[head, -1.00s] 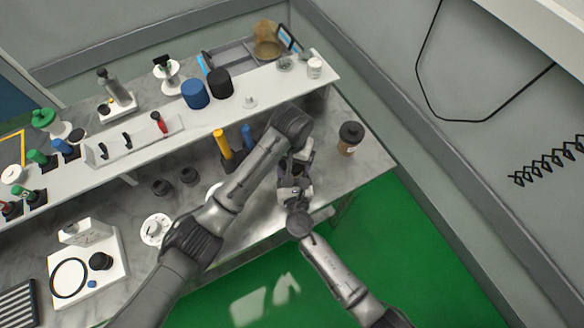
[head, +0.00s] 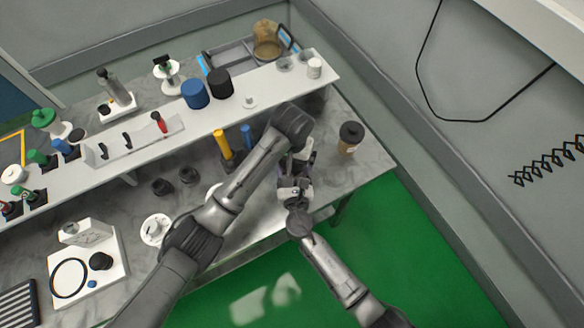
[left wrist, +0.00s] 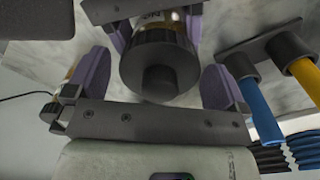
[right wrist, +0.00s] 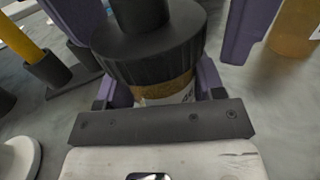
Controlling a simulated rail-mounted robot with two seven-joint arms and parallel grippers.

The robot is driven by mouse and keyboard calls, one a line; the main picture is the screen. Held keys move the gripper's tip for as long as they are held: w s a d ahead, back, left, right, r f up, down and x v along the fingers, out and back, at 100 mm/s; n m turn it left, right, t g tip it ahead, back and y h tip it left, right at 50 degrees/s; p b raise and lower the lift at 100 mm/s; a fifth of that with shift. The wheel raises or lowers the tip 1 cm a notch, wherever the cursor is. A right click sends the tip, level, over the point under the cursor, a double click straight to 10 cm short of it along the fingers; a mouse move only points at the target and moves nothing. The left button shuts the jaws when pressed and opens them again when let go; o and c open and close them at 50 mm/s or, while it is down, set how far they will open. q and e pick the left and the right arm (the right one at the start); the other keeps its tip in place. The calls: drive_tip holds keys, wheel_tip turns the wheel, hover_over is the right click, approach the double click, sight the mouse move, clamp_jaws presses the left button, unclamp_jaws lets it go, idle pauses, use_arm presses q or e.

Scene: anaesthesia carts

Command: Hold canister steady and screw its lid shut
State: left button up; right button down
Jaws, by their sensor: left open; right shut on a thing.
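The canister (right wrist: 170,92) has an amber body with a pale label and a ribbed black lid with a central knob. My right gripper (right wrist: 162,88) is shut on the body just below the lid. The black lid (left wrist: 160,65) sits on top of the canister in both wrist views. My left gripper (left wrist: 155,82) is open, with its purple fingers on either side of the lid and gaps showing between. In the head view both grippers meet over the bench front, and my arms mostly hide the canister.
A second amber jar with a black lid (head: 350,138) stands on the bench to the right. Yellow (head: 222,145) and blue (head: 247,136) handled tools stand in a holder left of the grippers. A raised white shelf (head: 300,82) runs behind.

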use_arm(q)
wheel_tip(320, 180, up, 12)
idle(0.7)
use_arm(e)
drive_tip(key=shift+c, duration=0.8)
unclamp_jaws()
drive_tip(key=shift+s, duration=0.1)
use_arm(q)
drive_tip(key=shift+r+p, duration=0.35)
use_arm(e)
drive_tip(key=s+d, duration=0.1)
drive_tip(key=s, duration=1.2)
drive_tip(key=shift+s+d, duration=0.25)
drive_tip(key=shift+s, duration=0.05)
